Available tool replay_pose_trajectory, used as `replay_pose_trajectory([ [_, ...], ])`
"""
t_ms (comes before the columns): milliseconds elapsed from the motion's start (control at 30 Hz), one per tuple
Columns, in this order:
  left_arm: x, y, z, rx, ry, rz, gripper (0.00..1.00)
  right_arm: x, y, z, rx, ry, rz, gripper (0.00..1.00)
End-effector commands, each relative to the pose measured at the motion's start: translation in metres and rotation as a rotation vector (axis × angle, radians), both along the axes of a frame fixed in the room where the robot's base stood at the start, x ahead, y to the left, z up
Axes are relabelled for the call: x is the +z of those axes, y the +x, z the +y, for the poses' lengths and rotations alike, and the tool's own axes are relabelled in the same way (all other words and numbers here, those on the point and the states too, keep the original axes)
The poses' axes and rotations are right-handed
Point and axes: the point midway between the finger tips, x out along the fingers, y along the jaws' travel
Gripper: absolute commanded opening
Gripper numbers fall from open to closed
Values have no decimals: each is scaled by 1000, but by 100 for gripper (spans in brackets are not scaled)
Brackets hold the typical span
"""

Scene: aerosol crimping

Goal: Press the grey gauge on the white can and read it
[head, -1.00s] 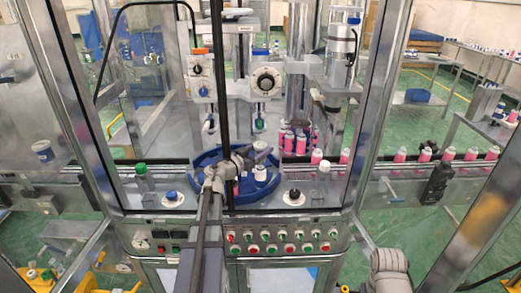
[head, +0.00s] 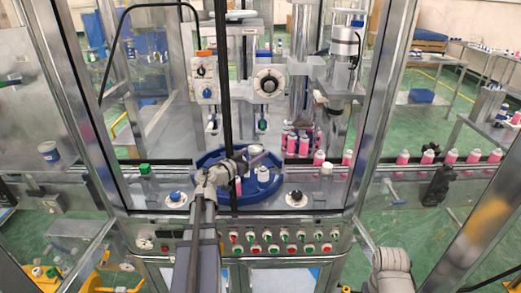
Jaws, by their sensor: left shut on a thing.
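My left gripper (head: 239,165) reaches in from the lower middle, over the blue star wheel (head: 225,197). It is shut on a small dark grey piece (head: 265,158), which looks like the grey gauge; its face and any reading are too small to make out. A white can (head: 263,175) stands upright in the star wheel, just below and beside the grey piece. I cannot tell whether the two touch. Part of the wheel is hidden by my left arm. My right arm (head: 390,262) shows only as a link at the lower right; its gripper is out of view.
Metal frame posts and a dark vertical bar stand around the opening. Behind the wheel are the filling heads (head: 268,80). Pink cans (head: 430,157) stand along the conveyor at right. A panel of red and green buttons (head: 285,237) runs along the front. Two round knobs sit above it.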

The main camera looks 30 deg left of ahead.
Motion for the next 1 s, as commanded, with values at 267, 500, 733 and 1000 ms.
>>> replay_pose_trajectory([
  [267, 0, -34, 4, 3, -1, -1, 0, 0, 0, 0, 0, 0, 0, 50],
  [500, 0, -61, 8, 2, 0, -1, 0, 0, 0, 0, 0, 0, 0, 50],
  [733, 0, -87, 12, 3, 0, -1, 0, 0, 0, 0, 0, 0, 0, 50],
  [1000, 0, -115, 16, 1, 0, -1, 0, 0, 0, 0, 0, 0, 0, 50],
])
